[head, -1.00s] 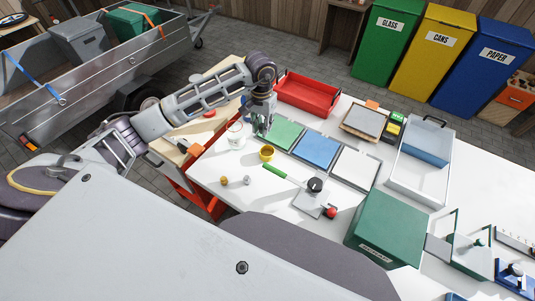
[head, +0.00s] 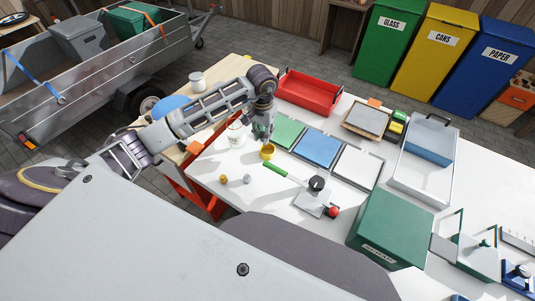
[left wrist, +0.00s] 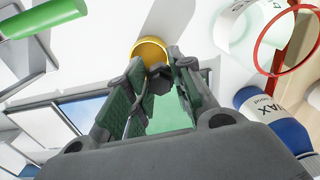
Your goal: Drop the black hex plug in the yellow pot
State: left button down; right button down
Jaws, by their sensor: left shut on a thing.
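The yellow pot (head: 267,153) stands on the white bench top; it also shows in the left wrist view (left wrist: 148,46). My left gripper (head: 264,139) points down just above the pot. In the left wrist view my left gripper (left wrist: 160,88) is shut on the black hex plug (left wrist: 160,79), a small dark piece between the fingertips. In that view the plug overlaps the near edge of the pot; I cannot tell its exact height above the rim. My right gripper is not in view.
A white tub with a red rim (left wrist: 287,42) and a blue WAX container (left wrist: 272,115) stand close beside the gripper. A green-handled tool (head: 276,171) lies near the pot. Green, blue and white panels lie to the right. A red tray (head: 308,92) is behind.

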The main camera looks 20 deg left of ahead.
pick_arm(q)
jog(key=shift+f, duration=0.2)
jog(key=c, duration=1.1)
grip_release()
jog(key=shift+c, duration=0.2)
notch_tip(320, 180, up, 12)
dwell(0.9)
